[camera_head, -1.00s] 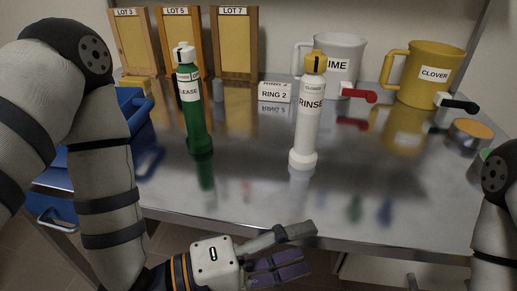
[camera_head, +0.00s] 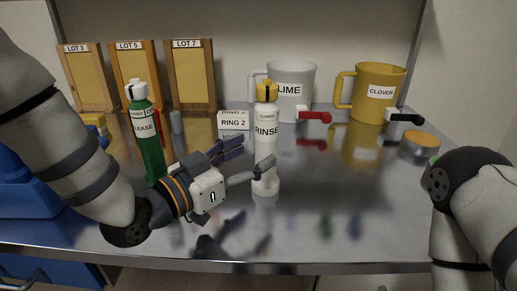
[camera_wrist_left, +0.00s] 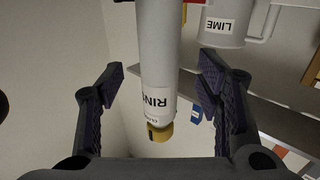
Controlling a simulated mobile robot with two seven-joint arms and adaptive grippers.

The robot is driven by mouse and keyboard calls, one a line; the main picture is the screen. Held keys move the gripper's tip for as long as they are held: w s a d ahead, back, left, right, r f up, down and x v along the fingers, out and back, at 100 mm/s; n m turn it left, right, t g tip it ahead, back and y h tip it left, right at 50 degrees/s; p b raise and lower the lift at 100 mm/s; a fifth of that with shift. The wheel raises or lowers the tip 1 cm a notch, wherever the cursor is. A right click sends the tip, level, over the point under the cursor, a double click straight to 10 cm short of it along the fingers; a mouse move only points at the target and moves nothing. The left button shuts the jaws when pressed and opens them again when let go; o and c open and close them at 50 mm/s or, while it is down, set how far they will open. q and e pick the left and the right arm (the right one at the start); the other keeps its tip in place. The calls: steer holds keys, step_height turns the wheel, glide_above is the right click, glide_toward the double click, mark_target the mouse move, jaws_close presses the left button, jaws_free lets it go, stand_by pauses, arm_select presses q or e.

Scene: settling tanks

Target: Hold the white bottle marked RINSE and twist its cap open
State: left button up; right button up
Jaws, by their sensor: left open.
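The white RINSE bottle (camera_head: 266,147) stands upright on the metal table in the head view. Its yellow cap (camera_head: 267,91) is on top, with a dark mark and a small label below that seems to read CLOSED. My left gripper (camera_head: 248,160) is open at the bottle's lower body, one finger in front of it. In the left wrist view the bottle (camera_wrist_left: 158,55) lies between the two spread fingers, with a gap on each side, and the yellow cap (camera_wrist_left: 160,132) shows upside down. My right arm shows at the right edge; its gripper is out of view.
A green bottle (camera_head: 150,148) stands close behind my left gripper. A white LIME jug (camera_head: 291,92), a yellow CLOVER jug (camera_head: 378,95) and a RING 2 box (camera_head: 233,123) stand behind. Lot frames lean at the back left.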

mark_target(258, 150)
arm_select(q)
steer(key=x, duration=0.5)
steer(key=shift+s, duration=0.1)
steer(key=c, duration=1.4)
jaws_close()
steer(key=o, duration=1.4)
jaws_free()
steer(key=shift+a, duration=0.1)
steer(key=v, duration=1.2)
